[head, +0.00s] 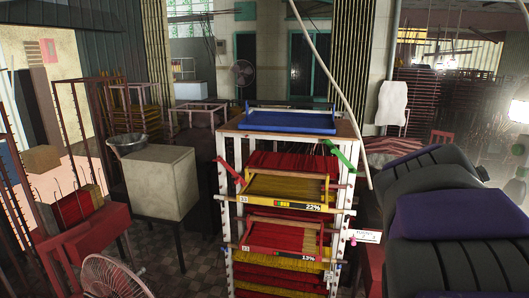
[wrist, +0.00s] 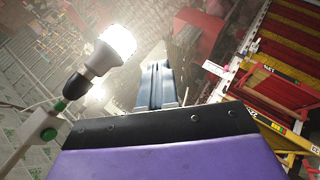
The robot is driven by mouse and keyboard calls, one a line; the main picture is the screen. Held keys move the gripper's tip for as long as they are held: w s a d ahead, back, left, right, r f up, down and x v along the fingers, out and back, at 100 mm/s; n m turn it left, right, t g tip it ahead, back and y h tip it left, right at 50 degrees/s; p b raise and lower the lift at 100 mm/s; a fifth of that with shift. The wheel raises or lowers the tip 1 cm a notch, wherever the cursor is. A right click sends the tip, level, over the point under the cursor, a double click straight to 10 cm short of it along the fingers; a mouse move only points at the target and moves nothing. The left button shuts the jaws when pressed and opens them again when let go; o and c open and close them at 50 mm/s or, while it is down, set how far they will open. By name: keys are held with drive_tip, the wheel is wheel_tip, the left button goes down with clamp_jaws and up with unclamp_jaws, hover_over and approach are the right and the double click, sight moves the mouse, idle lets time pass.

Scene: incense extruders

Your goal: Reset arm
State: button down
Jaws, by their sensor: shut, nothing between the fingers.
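In the wrist view, my gripper (wrist: 156,84) shows as two dark fingers side by side, shut and empty beyond the purple and black housing. In the head view, my arm (head: 450,215), black with purple panels, fills the right side; the fingers cannot be made out there. The rack (head: 228,200) stands left of my arm in the head view. It holds red and yellow incense trays, with a blue tray (head: 290,122) on top. The rack's edge also shows at the right of the wrist view (wrist: 262,45), apart from my fingers.
A lit bulb (wrist: 115,42) on a stand is at the left of the wrist view. In the head view, a fan (head: 108,276), a box-shaped block (head: 160,182) with a metal bowl (head: 128,143), and a red table (head: 95,232) stand left. A thin pole (head: 335,90) slants beside the rack.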

drive_tip(key=s+a+f+g+y+b, duration=0.2)
drive_tip(key=s+a+f+b, duration=0.2)
drive_tip(key=s+a+f, duration=0.3)
drive_tip(key=s+a+f+g+y+b, duration=0.2)
drive_tip(key=s+a+f, duration=0.6)
drive_tip(key=f, duration=0.8)
drive_tip(key=s+a+f+g+y+b, duration=0.1)
drive_tip(key=s+a+f+y+b, duration=0.3)
drive_tip(key=s+f, duration=0.7)
drive_tip(key=a+b, duration=0.2)
drive_tip(key=a, duration=0.2)
drive_tip(key=shift+f+g, duration=0.35)
drive_tip(key=shift+g, duration=0.05)
